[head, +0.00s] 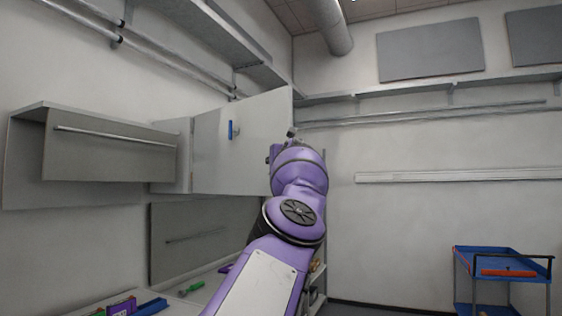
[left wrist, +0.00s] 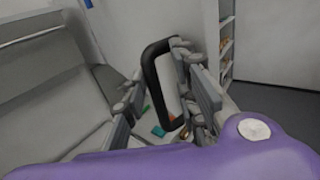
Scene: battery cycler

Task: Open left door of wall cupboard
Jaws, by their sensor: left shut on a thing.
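The wall cupboard (head: 184,150) hangs on the left wall. Its pale door panel (head: 260,115) appears angled out from the wall, its right edge toward me; how far is hard to judge. A blue handle (head: 232,129) is on the pale front. In the left wrist view, my left gripper (left wrist: 166,108) has a finger on each side of a black loop-shaped handle (left wrist: 151,62) and is shut on it. In the head view my purple forearm hides most of this gripper and the handle. My right gripper is not in view.
A grey cabinet with a bar handle (head: 110,160) hangs left of the cupboard. Below are a grey panel (head: 200,225) and a worktop with small tools (head: 190,288). A blue trolley (head: 490,258) stands at right. The floor between is clear.

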